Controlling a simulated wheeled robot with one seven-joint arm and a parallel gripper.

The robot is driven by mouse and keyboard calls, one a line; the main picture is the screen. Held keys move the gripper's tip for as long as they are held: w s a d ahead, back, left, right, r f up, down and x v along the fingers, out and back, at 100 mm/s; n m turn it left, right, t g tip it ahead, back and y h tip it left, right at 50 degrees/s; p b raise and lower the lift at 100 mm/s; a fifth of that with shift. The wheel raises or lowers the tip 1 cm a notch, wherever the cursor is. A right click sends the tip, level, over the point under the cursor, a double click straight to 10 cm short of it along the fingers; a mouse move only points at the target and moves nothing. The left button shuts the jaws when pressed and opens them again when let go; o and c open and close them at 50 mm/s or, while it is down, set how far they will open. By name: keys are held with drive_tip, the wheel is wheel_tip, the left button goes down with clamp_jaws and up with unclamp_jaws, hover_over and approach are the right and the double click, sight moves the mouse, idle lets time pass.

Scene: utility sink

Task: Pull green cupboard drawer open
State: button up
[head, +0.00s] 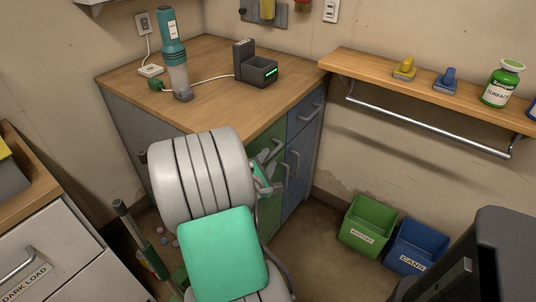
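The green cupboard (270,217) is under the wooden worktop, left of a blue cupboard. Its drawer front (276,135) is just below the worktop edge, and much of it is hidden behind my arm. I see no clear gap showing the drawer pulled out. My gripper (274,166) is in front of the green front, close to the drawer handle's area. My arm's large grey link hides part of it. I cannot tell whether the fingers are open or shut, or whether they touch the handle.
A teal flashlight (175,62) and a dark charger (256,66) stand on the worktop (215,105). The blue cupboard (303,150) adjoins on the right. A green bin (367,224) and a blue bin (416,246) stand on the floor at right. A wooden shelf (425,92) with a metal rail is above them.

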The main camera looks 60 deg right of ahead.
sight(269, 157)
drive_tip(key=x, duration=0.4)
clamp_jaws()
idle(1.4)
